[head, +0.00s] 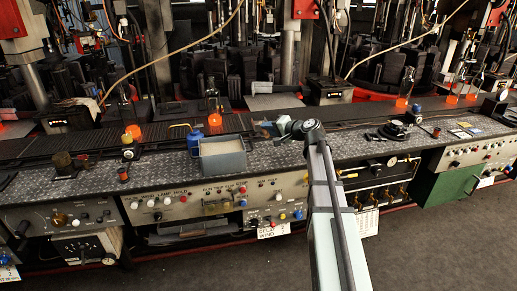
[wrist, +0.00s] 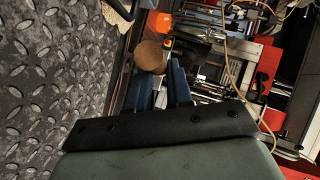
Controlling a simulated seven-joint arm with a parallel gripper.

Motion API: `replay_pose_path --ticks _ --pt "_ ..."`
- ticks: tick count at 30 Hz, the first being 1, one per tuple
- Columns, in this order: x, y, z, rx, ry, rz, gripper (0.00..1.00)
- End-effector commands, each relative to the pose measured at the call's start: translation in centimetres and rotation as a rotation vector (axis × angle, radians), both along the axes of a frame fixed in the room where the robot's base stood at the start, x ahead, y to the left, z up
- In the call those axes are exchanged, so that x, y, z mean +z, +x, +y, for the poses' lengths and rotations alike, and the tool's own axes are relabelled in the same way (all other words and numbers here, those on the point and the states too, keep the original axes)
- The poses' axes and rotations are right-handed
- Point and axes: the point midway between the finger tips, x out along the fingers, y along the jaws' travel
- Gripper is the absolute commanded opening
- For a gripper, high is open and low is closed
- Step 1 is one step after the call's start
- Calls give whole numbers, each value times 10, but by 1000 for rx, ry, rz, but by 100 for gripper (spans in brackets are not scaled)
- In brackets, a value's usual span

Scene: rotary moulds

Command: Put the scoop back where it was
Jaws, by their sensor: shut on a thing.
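My gripper (head: 273,128) is above the metal tread-plate ledge, just right of a grey open-topped bin (head: 222,163). In the wrist view its two blue fingers (wrist: 163,80) are close together. A brown round end (wrist: 150,57) shows at the fingertips; I take it to be part of the scoop, held in my gripper. The rest of the scoop is hidden or too dark to make out. The bin has a pale inside.
A blue can (head: 194,140) stands left of the bin. The tread-plate ledge (head: 285,153) runs along the machine front, with knobs and small fittings on it. Orange glowing glass pieces (head: 213,118) and dark moulds stand behind. A round black fitting (head: 394,130) sits to the right.

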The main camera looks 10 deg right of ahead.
Motion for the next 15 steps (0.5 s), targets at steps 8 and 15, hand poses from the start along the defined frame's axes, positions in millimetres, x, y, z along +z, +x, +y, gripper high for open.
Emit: replay_pose_path --ticks 8,15 --pt "-13 -2 1 53 0 -2 0" --pt "-48 -2 1 50 0 -2 0"
